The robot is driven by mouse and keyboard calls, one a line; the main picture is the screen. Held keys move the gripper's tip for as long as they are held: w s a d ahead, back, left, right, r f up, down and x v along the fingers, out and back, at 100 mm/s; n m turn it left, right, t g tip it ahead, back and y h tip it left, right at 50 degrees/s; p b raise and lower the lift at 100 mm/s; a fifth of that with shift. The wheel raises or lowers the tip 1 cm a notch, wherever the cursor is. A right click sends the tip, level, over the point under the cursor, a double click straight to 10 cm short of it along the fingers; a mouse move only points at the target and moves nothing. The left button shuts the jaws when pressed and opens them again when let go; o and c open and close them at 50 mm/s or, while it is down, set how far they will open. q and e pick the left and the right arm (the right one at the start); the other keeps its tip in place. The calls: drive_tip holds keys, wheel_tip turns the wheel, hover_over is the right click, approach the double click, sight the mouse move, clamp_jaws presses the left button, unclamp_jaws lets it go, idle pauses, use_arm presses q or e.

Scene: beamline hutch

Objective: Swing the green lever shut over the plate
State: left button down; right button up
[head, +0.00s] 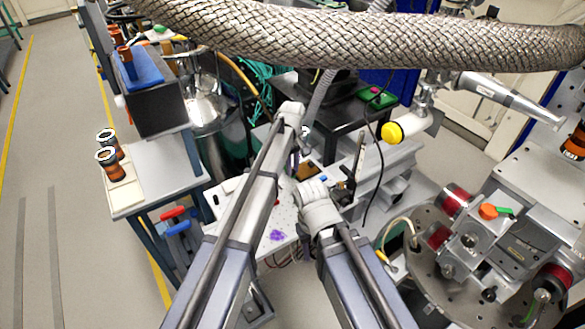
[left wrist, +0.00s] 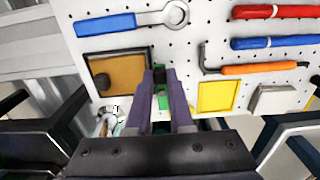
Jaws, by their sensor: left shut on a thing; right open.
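The green lever (left wrist: 161,78) shows between the two fingers of my left gripper (left wrist: 161,92) in the left wrist view. The fingers are shut on it and hide much of it. A brown plate (left wrist: 128,74) with a dark round part lies just left of the fingers. It also shows small in the head view (head: 306,170). In the head view my left gripper (head: 303,148) is partly hidden by its own arm, so its hold cannot be seen there. My right gripper (head: 350,167) is open to the right of the left one, apart from the lever.
A white perforated board (left wrist: 218,40) carries a blue-handled wrench (left wrist: 105,25), red and blue handled tools, an orange-handled hex key (left wrist: 258,69) and a yellow square (left wrist: 219,96). A braided hose (head: 350,35) crosses above. A round metal stage (head: 440,255) stands at right.

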idle(0.4)
use_arm(q)
drive_tip(key=m, duration=0.2)
drive_tip(key=a+m, duration=0.1)
drive_tip(key=m, duration=0.1)
drive_tip(key=shift+s, duration=0.25)
drive_tip(key=m, duration=0.2)
drive_tip(key=a+m, duration=0.1)
drive_tip(key=m, duration=0.1)
drive_tip(key=shift+a+m, duration=0.2)
drive_tip(key=shift+m, duration=0.1)
drive_tip(key=m, duration=0.3)
drive_tip(key=a+m, duration=0.1)
drive_tip(key=shift+w+a, duration=0.1)
drive_tip(key=shift+w, duration=0.15)
drive_tip(key=shift+w+a+m, duration=0.15)
drive_tip(key=shift+m, duration=0.75)
drive_tip(key=shift+w+a+m, duration=0.15)
drive_tip(key=shift+a+m, duration=0.05)
drive_tip(key=shift+m, duration=0.7)
drive_tip(key=shift+w+a+m, duration=0.15)
drive_tip(key=shift+m, duration=0.75)
drive_tip(key=c, duration=0.8)
unclamp_jaws()
